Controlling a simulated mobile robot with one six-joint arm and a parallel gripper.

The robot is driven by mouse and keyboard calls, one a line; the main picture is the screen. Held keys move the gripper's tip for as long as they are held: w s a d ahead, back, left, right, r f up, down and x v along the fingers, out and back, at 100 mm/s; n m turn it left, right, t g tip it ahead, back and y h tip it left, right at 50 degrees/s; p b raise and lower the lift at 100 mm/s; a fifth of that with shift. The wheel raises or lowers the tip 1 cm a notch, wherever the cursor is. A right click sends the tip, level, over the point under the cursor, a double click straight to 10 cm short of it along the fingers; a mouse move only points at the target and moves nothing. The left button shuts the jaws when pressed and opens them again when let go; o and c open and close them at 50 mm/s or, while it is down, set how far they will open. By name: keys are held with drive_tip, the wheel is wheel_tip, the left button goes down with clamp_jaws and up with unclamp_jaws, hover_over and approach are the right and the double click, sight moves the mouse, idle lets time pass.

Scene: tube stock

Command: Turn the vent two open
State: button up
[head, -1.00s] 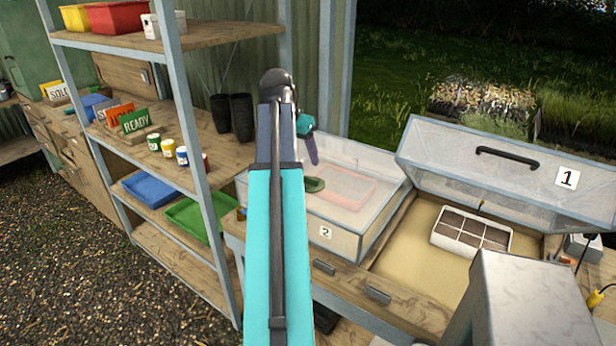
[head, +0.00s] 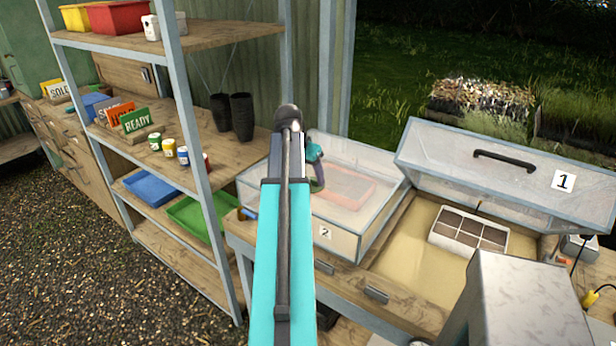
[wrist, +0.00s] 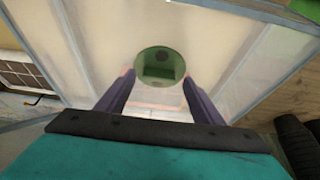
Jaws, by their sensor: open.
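Box two, a clear-lidded wooden frame marked "2" (head: 326,232), stands on the bench with its lid down. Its vent, a round green disc (wrist: 160,64) with a darker middle, sits on the box in the wrist view. In the head view my arm and gripper mostly hide the vent. My gripper (wrist: 159,80) is open and empty, with one finger on each side of the disc's near part. In the head view my gripper (head: 317,172) is over the box. I cannot tell whether the fingers touch the vent.
Box one, with its lid (head: 500,170) propped up, stands at the right and holds a white cell tray (head: 470,232). A metal shelf rack (head: 200,170) stands close to the left of my arm. Black pots (wrist: 292,140) show at the wrist view's right edge.

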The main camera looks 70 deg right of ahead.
drive_tip(key=shift+d+f, duration=0.2)
drive_tip(key=shift+f, duration=0.25)
